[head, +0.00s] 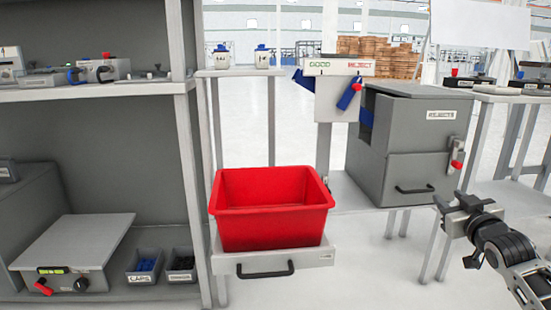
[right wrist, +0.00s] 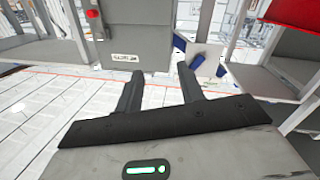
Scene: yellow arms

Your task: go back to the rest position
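My right gripper (head: 455,204) is raised at the right side of the head view, in front of the grey rejects cabinet. In the right wrist view its two dark fingers (right wrist: 158,80) stand apart with nothing between them. Its arm comes in from the lower right. My left gripper does not show in either view.
A red bin (head: 270,236) sits on a pale stand with a black handle. The grey cabinet (head: 422,160), labelled rejects, stands on a table right of it. Shelves (head: 98,92) with tools and small bins fill the left. Pale floor is free between the stand and my right arm.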

